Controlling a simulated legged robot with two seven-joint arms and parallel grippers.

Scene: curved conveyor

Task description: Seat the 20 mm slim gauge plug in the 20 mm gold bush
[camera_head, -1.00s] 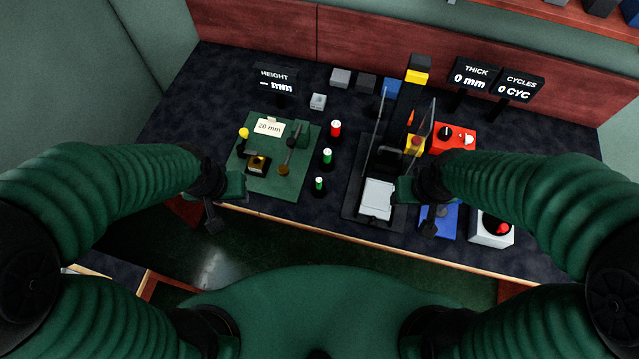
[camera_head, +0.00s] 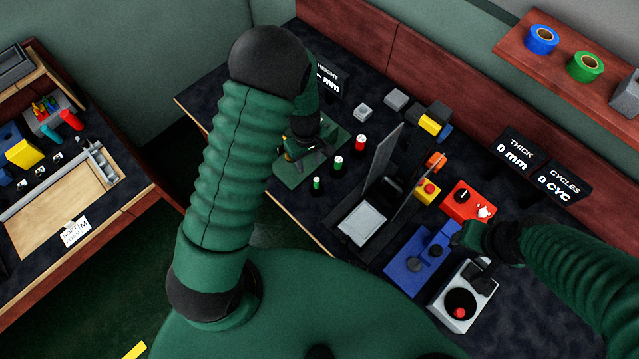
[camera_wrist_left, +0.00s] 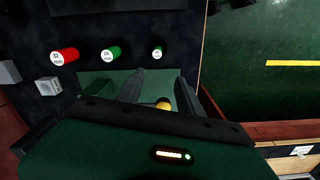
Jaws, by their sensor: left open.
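Several plugs with white tops stand in a row on the dark bench: a red one (camera_head: 360,144), a middle green one (camera_head: 338,164) and the smallest, slim green one (camera_head: 316,184). The slim green plug also shows in the left wrist view (camera_wrist_left: 158,52); its label is too small to read surely. My right gripper (camera_head: 484,272) is by the grey box.
A black stand with a white plate (camera_head: 362,222) is right of the plugs. Blue (camera_head: 408,262), red (camera_head: 468,203) and grey (camera_head: 478,300) units with controls stand further right. Small grey blocks (camera_head: 396,99) lie at the back. A side table (camera_head: 60,205) is at left.

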